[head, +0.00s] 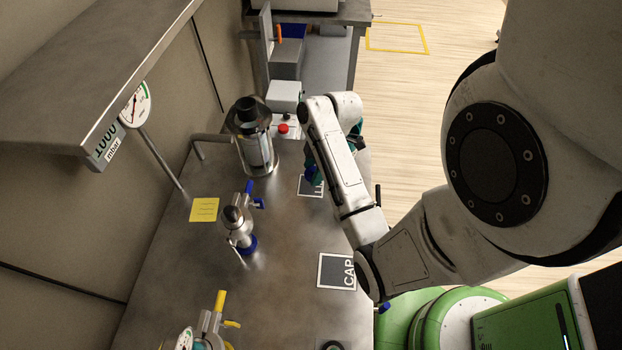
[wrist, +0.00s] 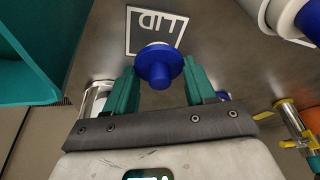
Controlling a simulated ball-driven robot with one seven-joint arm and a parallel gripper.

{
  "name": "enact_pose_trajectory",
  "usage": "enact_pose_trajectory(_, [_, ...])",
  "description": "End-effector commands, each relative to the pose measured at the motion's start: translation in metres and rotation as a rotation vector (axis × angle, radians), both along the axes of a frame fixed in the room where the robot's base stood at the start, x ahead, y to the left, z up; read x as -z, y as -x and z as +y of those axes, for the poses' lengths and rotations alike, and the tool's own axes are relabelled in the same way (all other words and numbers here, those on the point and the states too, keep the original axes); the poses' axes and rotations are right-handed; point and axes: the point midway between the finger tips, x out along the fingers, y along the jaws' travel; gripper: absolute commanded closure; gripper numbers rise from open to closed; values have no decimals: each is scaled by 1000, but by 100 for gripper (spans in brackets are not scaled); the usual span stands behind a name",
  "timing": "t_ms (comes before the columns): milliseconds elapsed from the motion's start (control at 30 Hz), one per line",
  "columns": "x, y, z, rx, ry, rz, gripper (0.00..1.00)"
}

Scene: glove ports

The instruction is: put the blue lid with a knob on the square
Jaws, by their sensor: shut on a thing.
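The blue lid with a knob (wrist: 158,66) is between the teal fingers of my gripper (wrist: 160,78) in the wrist view. My gripper is shut on it. In the head view my arm hides most of the gripper, and a bit of blue lid (head: 311,173) shows at its end. The square marked LID (wrist: 170,20), dark with a white outline, lies just beyond the lid in the wrist view. In the head view part of this square (head: 308,190) shows below the gripper. The lid appears above the bench; its height is hard to tell.
A second square marked CAP (head: 337,271) lies nearer on the metal bench (head: 255,295). A tall metal and glass vessel (head: 254,140) stands left of my gripper. A small blue-handled valve (head: 237,222), a yellow note (head: 204,210) and a yellow-handled valve (head: 212,322) are further left.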

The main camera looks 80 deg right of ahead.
Motion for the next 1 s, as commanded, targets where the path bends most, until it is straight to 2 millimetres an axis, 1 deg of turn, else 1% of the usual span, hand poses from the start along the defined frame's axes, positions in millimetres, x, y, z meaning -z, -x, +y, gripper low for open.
enact_pose_trajectory(167, [11,-9,-1,0,-1,0,74])
enact_pose_trajectory(300, [30,-8,-1,3,-2,2,74])
enact_pose_trajectory(400, [39,-8,-1,3,-1,0,74])
enact_pose_trajectory(800, [45,-9,-1,1,0,0,74])
enact_pose_trajectory(833, [44,-9,-1,1,0,0,42])
enact_pose_trajectory(1000, [44,-9,-1,1,0,0,26])
